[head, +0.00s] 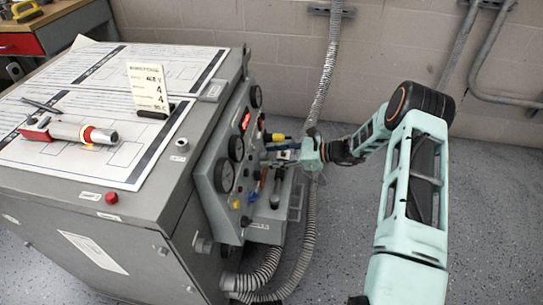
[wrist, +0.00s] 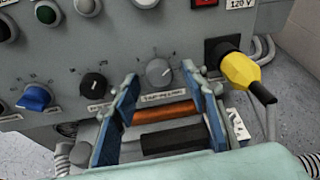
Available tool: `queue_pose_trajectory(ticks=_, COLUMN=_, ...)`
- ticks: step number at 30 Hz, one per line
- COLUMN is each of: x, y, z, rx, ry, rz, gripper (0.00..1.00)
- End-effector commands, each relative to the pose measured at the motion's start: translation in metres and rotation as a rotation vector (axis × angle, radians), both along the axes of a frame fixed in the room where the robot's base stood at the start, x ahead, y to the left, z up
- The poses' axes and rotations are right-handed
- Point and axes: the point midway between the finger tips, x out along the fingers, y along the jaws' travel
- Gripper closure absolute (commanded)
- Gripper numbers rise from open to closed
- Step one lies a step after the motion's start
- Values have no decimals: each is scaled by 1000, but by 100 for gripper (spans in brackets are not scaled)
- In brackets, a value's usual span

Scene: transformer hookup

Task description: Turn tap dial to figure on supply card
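The tap dial (wrist: 160,72) is a round grey knob with a pale pointer mark, on the grey panel above a label that seems to start with "TAP". Its pointer is roughly upward; the scale figures are too small to read. My gripper (wrist: 161,80) is open and empty, with one blue finger low on each side of the dial; I cannot tell whether they touch it. In the head view my gripper (head: 284,154) is at the panel and hides the dial.
A black knob (wrist: 93,85) and a blue knob (wrist: 35,98) sit left of the dial. A yellow plug (wrist: 240,68) juts out close to the right finger. A copper-coloured bar (wrist: 165,113) and a black handle (wrist: 172,140) lie below, between the fingers. Gauges (head: 225,175) line the panel.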

Motion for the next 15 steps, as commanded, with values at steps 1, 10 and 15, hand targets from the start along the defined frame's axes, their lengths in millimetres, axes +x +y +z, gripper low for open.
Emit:
queue_pose_trajectory(ticks=1, x=0, y=0, z=0, rx=0, ry=0, rz=0, gripper=59)
queue_pose_trajectory(ticks=10, x=-2, y=-10, z=4, rx=0, ry=-2, rz=-2, gripper=59)
queue_pose_trajectory(ticks=15, x=-10, y=-39, z=15, rx=-1, ry=-2, rz=-4, gripper=59)
